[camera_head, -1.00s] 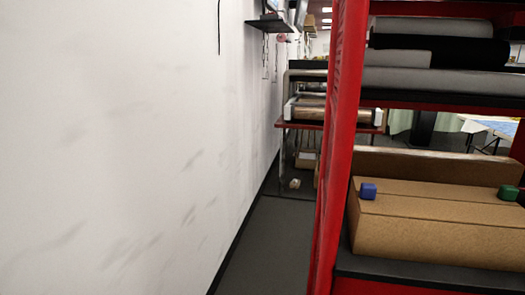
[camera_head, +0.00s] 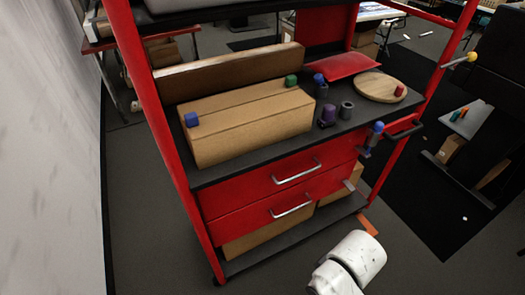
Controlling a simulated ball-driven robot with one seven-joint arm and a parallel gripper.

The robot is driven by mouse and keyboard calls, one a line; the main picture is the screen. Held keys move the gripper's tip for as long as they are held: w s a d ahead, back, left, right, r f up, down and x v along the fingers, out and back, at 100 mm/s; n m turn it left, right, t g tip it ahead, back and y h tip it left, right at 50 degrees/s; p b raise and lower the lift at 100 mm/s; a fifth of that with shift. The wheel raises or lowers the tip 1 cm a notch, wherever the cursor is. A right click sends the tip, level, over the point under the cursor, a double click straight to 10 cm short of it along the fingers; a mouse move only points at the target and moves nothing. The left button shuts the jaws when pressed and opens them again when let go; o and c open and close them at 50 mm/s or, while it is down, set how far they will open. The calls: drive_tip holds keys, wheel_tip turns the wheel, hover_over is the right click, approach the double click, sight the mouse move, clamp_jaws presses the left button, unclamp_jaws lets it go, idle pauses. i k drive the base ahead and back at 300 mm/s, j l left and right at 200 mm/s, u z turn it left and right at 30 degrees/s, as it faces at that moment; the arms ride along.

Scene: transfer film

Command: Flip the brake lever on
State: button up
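A red cart (camera_head: 262,200) with black shelves stands in the middle of the view. A lever-like piece with a blue ball knob (camera_head: 377,127) is on its front right side, by a dark handle. A rod with a yellow ball knob (camera_head: 471,57) sticks out at the right post. A flat orange piece (camera_head: 369,226) shows low at the front right corner. I cannot tell which of these is the brake lever, or its position. White rounded links of my arm show at the bottom, apart from the cart in the picture. My gripper is not in view.
The cart's shelf holds a cardboard box (camera_head: 250,135) with blue and green cubes, small dark cylinders (camera_head: 327,114), a round wooden board (camera_head: 379,90) and a red pouch (camera_head: 345,66). Two drawers have metal handles. A white wall is at left. Grey floor (camera_head: 170,255) is clear in front.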

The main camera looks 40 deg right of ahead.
sight(471, 57)
drive_tip(key=z, duration=1.75)
